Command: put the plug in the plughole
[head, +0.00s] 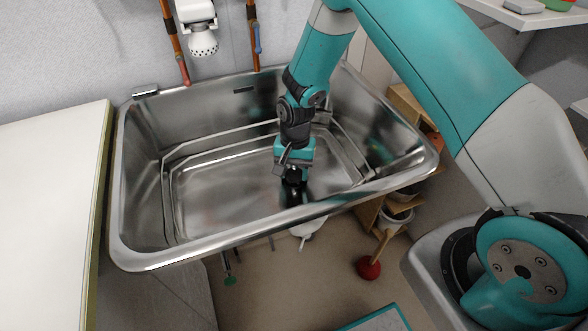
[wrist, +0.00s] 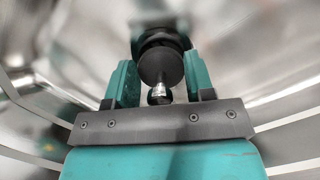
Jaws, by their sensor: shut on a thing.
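My gripper (head: 293,178) reaches down into the metal basin (head: 215,200), low over its floor towards the front right. In the wrist view its two teal fingers (wrist: 160,82) stand on either side of a plug (wrist: 160,65), which has a dark round body and a shiny metal knob. The gripper is shut on the plug by its knob. In the head view I cannot make out the plug apart from the dark gripper parts. A dark round shape lies just beyond the plug in the wrist view; I cannot tell whether it is the plughole or a reflection.
The basin's raised rim (head: 245,226) and steep walls surround my gripper. A white shower head (head: 203,41) hangs over the back edge. A white worktop (head: 45,215) stands at the left. A red plunger (head: 369,267) is on the floor below.

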